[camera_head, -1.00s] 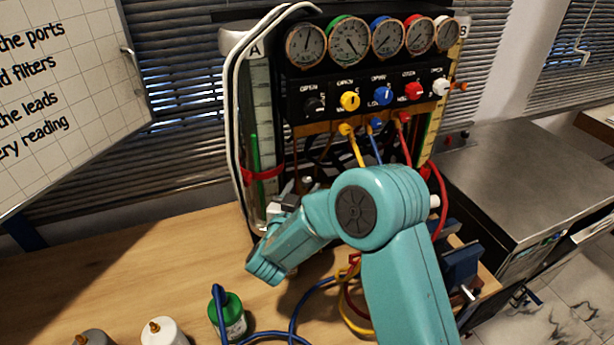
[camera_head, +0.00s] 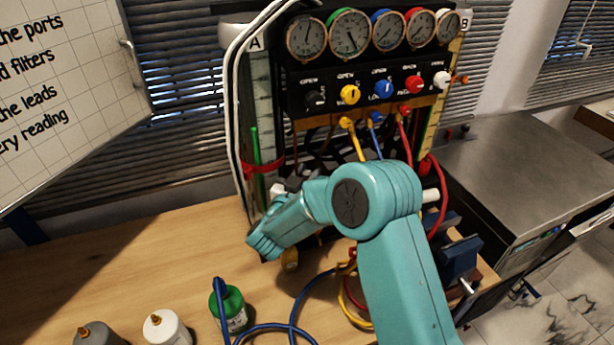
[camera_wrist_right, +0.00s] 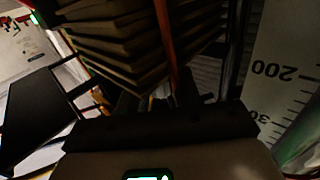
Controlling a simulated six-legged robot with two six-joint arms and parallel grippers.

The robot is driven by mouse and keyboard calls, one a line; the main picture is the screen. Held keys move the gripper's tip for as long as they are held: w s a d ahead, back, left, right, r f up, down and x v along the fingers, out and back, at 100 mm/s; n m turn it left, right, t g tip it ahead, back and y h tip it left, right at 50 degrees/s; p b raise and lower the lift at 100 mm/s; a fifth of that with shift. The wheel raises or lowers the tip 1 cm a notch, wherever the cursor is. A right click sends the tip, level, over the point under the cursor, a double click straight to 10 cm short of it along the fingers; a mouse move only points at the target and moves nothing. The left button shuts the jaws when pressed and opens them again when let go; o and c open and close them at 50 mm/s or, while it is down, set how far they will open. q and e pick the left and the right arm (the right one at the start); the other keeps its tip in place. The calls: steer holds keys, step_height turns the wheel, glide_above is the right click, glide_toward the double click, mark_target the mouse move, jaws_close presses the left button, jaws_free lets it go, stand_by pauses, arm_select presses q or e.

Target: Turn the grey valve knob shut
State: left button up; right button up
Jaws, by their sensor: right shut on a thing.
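My right gripper (camera_wrist_right: 157,98) points away from the wrist camera into a dark gap low on the gauge rig (camera_head: 300,98). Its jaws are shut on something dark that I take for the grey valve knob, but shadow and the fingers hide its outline. In the head view my teal right arm bends down to the left, and its wrist is at the foot of the scale column marked A (camera_head: 262,115). The arm hides most of the grip there. My left gripper is not in view.
The rig carries several gauges and coloured knobs above. Yellow, blue and red hoses hang in front. A green bottle (camera_head: 232,312) and a white bottle (camera_head: 166,328) stand on the wooden bench (camera_head: 120,265). A blue vise (camera_head: 458,262) is at the right. The bench's left side is mostly clear.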

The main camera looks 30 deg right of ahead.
steer(key=shift+m+g, duration=0.3)
steer(key=shift+g, duration=0.1)
steer(key=o, duration=0.9)
steer(key=shift+a, duration=0.1)
steer(key=shift+s+a, duration=0.2)
steer(key=shift+a, duration=0.05)
steer(key=b+v, duration=0.1)
steer(key=v, duration=0.4)
steer(key=b+v, duration=0.1)
steer(key=v, duration=0.4)
steer(key=b+v, duration=0.1)
steer(key=v, duration=0.4)
steer(key=shift+s+a+f, duration=0.1)
steer(key=shift+a+f, duration=0.1)
steer(key=shift+a, duration=0.1)
